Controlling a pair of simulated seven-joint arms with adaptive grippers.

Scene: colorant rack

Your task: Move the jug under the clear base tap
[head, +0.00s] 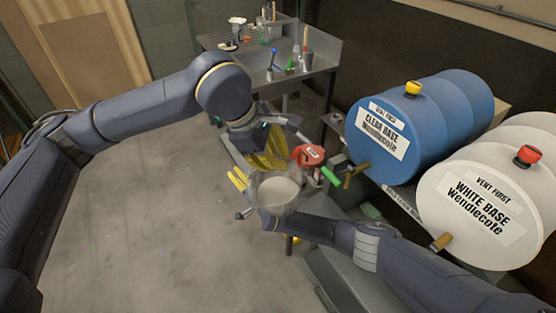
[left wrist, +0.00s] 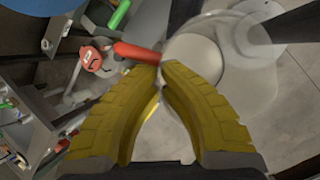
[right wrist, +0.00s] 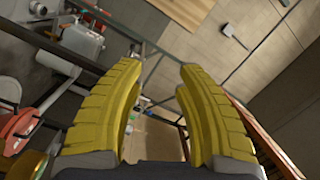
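The translucent jug (head: 277,190) with whitish contents shows at the middle of the head view, left of the clear base tap (head: 355,174) and apart from it. The tap is on the blue clear base drum (head: 420,125). My left gripper (head: 268,164) is at the jug's far side. In the left wrist view its fingertips (left wrist: 163,75) close together at the edge of the jug (left wrist: 198,60); the exact contact is partly hidden. My right gripper (head: 238,180) is left of the jug. In the right wrist view its fingers (right wrist: 160,75) are apart with nothing between them.
The white base drum (head: 490,205) with its tap (head: 441,242) lies at right. A red labelled object (head: 308,155) and a green handle (head: 330,176) are between the jug and the clear base tap. A grey bench (head: 310,62) stands behind. Open floor (head: 150,220) lies left.

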